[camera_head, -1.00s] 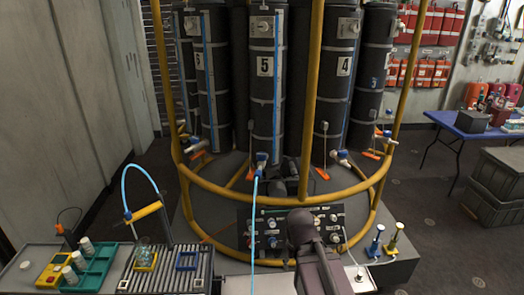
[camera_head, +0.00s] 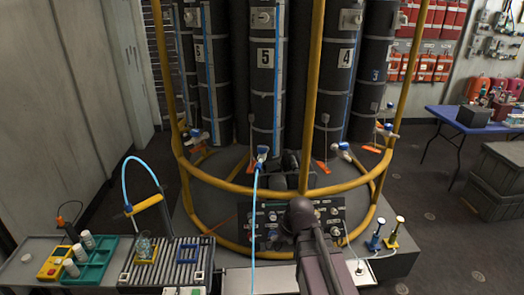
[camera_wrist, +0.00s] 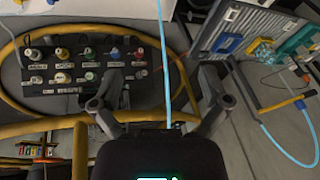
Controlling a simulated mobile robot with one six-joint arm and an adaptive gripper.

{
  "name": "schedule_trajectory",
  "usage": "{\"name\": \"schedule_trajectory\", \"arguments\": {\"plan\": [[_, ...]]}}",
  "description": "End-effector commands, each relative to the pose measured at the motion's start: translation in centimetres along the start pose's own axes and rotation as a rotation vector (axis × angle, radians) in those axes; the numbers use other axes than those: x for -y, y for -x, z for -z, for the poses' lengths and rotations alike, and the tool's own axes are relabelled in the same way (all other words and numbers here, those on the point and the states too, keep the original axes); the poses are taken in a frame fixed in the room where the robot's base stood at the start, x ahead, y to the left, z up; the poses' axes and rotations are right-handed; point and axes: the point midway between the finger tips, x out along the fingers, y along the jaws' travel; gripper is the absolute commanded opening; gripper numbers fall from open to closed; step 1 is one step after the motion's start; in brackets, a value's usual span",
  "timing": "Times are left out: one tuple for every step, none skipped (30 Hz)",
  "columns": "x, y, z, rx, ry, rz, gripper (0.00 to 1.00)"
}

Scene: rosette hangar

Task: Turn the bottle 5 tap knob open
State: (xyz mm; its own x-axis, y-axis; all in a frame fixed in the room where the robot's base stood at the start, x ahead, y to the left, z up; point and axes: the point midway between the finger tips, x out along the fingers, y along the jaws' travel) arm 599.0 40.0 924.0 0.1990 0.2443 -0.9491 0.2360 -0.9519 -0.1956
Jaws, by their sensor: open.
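Bottle 5 (camera_head: 264,85) is a tall black cylinder with a white number label, upright in the yellow-railed rosette. Its tap (camera_head: 262,154) with a blue knob sits at the bottle's foot. A light blue hose (camera_head: 254,215) hangs from the tap, and it also shows in the wrist view (camera_wrist: 163,50). My gripper (camera_head: 290,168) is just right of and slightly below the tap in the head view, behind the yellow rail. In the wrist view my gripper (camera_wrist: 165,103) has its fingers wide apart with the hose passing between them. I cannot make out the knob there.
The yellow rail (camera_head: 240,188) curves close around my arm. A knob panel (camera_head: 325,217) stands below it. A roller tray (camera_head: 185,262) and a teal rack (camera_head: 95,260) are at lower left. A blue table (camera_head: 450,118) stands at far right.

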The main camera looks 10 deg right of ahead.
Motion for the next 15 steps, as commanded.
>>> {"name": "schedule_trajectory", "arguments": {"plan": [[0.3, -0.5, 1.7, -0.056, 0.039, 0.038, 0.96], [0.6, -0.6, 2.7, -0.095, 0.065, 0.063, 0.96], [1.0, -0.7, 4.0, -0.149, 0.097, 0.092, 0.96], [1.2, -0.7, 5.0, -0.19, 0.122, 0.113, 0.96], [1.5, -0.7, 6.0, -0.232, 0.145, 0.132, 0.96], [1.7, -0.6, 7.3, -0.29, 0.172, 0.153, 0.96], [1.9, -0.5, 8.3, -0.333, 0.192, 0.167, 0.96], [2.1, -0.3, 9.3, -0.377, 0.211, 0.18, 0.96], [2.2, -0.1, 10.6, -0.435, 0.232, 0.194, 0.96], [2.3, 0.1, 11.5, -0.479, 0.247, 0.202, 0.96], [2.3, 0.3, 12.4, -0.524, 0.262, 0.208, 0.96], [2.3, 0.7, 13.7, -0.582, 0.277, 0.214, 0.96], [2.2, 1.0, 14.6, -0.626, 0.288, 0.215, 0.96], [2.2, 1.3, 15.4, -0.669, 0.297, 0.215, 0.96], [2.0, 1.7, 16.6, -0.727, 0.306, 0.213, 0.96]]}}
